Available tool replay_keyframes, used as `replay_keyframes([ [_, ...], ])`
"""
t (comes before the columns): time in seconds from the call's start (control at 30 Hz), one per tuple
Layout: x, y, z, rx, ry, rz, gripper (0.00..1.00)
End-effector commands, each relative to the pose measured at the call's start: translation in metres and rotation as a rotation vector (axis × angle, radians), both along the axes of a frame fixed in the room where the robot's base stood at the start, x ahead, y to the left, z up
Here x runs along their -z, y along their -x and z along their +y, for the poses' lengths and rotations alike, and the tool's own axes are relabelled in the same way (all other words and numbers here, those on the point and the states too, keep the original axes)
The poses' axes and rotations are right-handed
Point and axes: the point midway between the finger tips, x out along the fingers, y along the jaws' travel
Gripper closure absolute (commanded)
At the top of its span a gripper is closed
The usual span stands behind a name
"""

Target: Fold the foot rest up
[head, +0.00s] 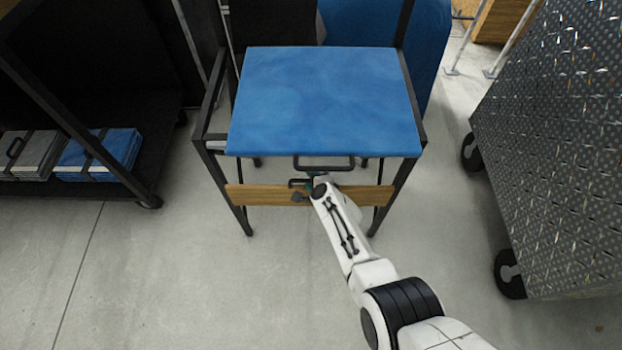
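A chair with a blue seat (325,100) and a dark metal frame stands ahead of me. The foot rest looks to be the narrow wooden board (250,195) across the chair's front legs, below the seat. I cannot tell its exact tilt. A black bar handle (345,166) shows under the seat's front edge. My gripper (303,189) is at the middle of the board, by a small dark handle-like part. My wrist hides some of the board. The fingers are too small and dark to show whether they are open, shut or holding anything.
A dark shelf cart (140,185) with grey and blue folded packs (95,155) stands on the left. A wheeled cart with diamond-plate metal sides (560,160) stands close on the right. The concrete floor (180,280) in front of the chair is clear, left of my arm.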

Motion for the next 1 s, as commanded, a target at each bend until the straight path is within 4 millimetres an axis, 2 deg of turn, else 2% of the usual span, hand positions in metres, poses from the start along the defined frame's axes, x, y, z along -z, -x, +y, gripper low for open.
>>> replay_keyframes([
  [0.37,-0.008,0.010,-0.003,-0.002,0.001,0.004,0.60],
  [1.0,-0.053,0.076,-0.035,-0.001,0.001,0.002,0.60],
])
